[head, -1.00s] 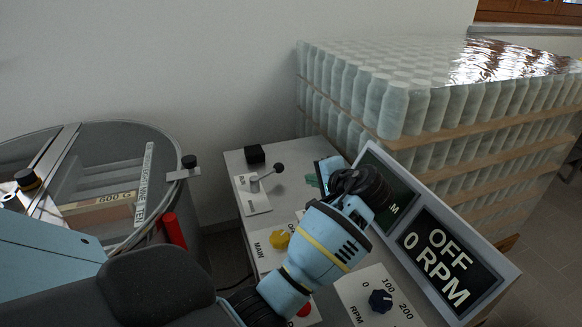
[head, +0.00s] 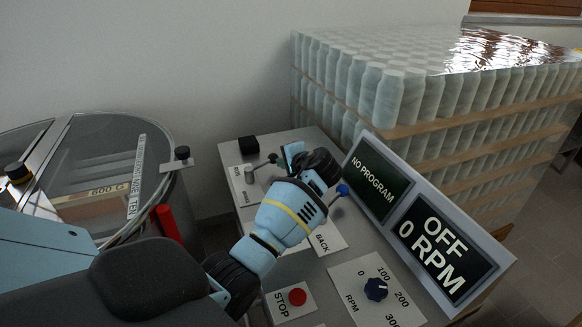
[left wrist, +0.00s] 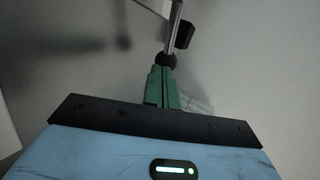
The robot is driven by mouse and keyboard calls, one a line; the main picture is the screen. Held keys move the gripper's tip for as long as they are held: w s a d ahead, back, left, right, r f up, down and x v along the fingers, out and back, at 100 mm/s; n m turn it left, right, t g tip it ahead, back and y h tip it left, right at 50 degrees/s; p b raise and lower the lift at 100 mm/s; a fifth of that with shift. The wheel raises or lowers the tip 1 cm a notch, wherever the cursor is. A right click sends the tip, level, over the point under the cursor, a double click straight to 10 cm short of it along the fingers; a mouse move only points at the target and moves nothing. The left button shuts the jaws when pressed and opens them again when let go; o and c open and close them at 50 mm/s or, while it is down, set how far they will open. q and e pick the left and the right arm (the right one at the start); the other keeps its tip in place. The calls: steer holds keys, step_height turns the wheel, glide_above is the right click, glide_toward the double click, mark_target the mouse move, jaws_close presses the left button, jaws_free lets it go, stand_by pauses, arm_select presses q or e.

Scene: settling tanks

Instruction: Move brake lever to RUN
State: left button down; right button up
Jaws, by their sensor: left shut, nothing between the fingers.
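The brake lever (head: 260,166) is a grey rod on a white label plate (head: 243,188) at the back left of the control panel. The rod leans right, with its dark ball end beside my left gripper (head: 281,161). The plate's lettering is too small and partly covered to read surely. In the left wrist view, my green fingers (left wrist: 163,88) are shut and empty. Their tips are right at the black ball of the lever (left wrist: 167,60), touching it or nearly so; I cannot tell which. My right gripper is not in view.
A black block (head: 250,142) stands behind the lever. A blue-knobbed lever (head: 342,190), red STOP button (head: 297,297) and RPM dial (head: 376,289) are on the panel. The screen (head: 447,250) reads OFF, 0 RPM. Wrapped jars (head: 385,95) stand behind; a round tank is left.

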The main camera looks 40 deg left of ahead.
mark_target(275, 156)
arm_select(q)
steer(key=shift+w+a+f, duration=0.1)
steer(key=shift+a, duration=0.35)
steer(key=shift+w+a+p, duration=0.3)
steer(key=shift+a+p, duration=0.1)
steer(key=shift+a, duration=0.4)
steer(key=shift+a+r, duration=0.1)
steer(key=shift+r, duration=0.1)
steer(key=shift+a, duration=0.15)
